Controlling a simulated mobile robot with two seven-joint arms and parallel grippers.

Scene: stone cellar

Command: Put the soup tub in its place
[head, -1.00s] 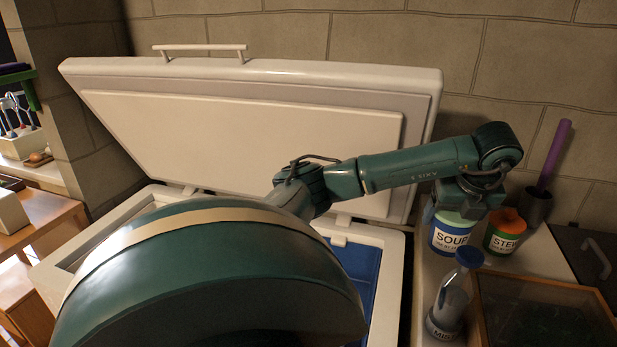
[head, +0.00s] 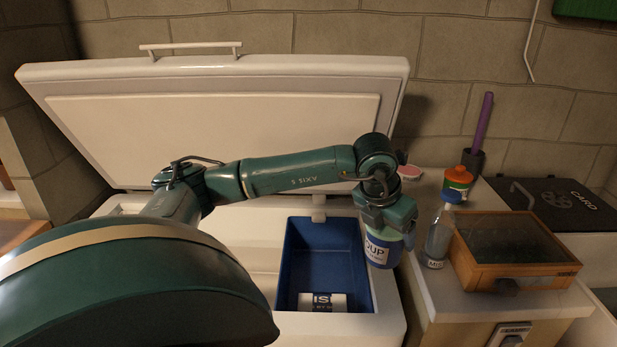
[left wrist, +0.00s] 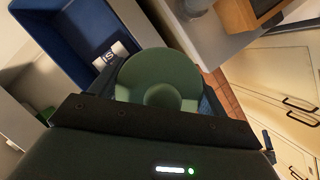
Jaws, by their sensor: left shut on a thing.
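The soup tub (head: 378,249) is white and blue with a label partly reading "OUP". My left gripper (head: 386,212) is shut on it from above and holds it roughly upright by the right rim of the open chest freezer (head: 388,312), right of a blue bin (head: 327,235). How high it hangs is hard to tell. In the left wrist view the tub's green lid (left wrist: 158,78) fills the space between the fingers (left wrist: 160,98), with the blue bin (left wrist: 75,45) at upper left. My right gripper is not in view.
A white packet (head: 322,302) lies in the near end of the blue bin. The freezer lid (head: 220,110) stands open behind.

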